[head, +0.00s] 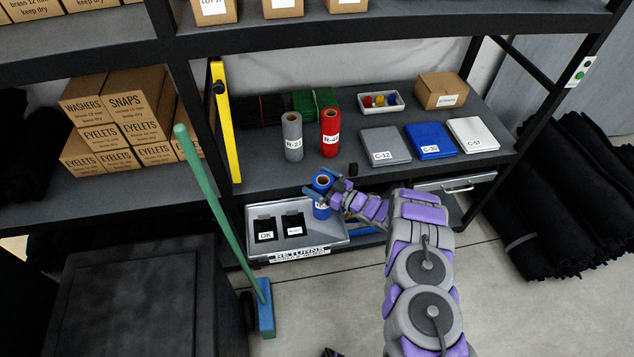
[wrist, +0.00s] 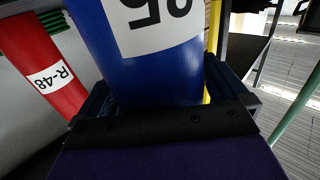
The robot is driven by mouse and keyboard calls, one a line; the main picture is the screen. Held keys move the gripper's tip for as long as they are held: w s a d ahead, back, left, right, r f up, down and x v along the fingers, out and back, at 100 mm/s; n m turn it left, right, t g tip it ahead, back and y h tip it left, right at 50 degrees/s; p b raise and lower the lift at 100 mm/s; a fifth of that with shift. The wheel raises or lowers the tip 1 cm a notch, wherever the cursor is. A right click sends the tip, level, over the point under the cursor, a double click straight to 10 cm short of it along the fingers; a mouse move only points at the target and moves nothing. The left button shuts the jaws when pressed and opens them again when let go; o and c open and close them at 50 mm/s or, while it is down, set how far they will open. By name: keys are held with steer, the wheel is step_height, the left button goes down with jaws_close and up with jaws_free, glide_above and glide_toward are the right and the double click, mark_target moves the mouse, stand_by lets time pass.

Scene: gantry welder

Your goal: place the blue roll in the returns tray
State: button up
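The blue roll (head: 321,184) is upright in my gripper (head: 333,190), in front of the shelf edge and over the right end of the returns tray. In the wrist view the blue roll (wrist: 155,75) fills the middle, with its white label, and my gripper's fingers (wrist: 160,95) close on both its sides. The returns tray (head: 338,236) is a grey shallow tray with a "RETURNS" label on its front. It holds two black items with white labels, one reading "OK". My gripper partly hides the roll, and I cannot tell whether its lower end touches the tray.
A grey roll (head: 292,137) and a red roll (head: 330,133) stand on the shelf behind. Folded grey (head: 385,146), blue (head: 430,140) and white (head: 473,134) packs lie to the right. A green-handled broom (head: 215,205) leans left of the tray.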

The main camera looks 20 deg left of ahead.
steer(key=shift+d+r, duration=0.1)
steer(key=shift+d, duration=0.3)
steer(key=p+v, duration=0.2)
steer(key=v, duration=0.9)
steer(key=shift+s, duration=0.25)
steer(key=shift+w, duration=0.1)
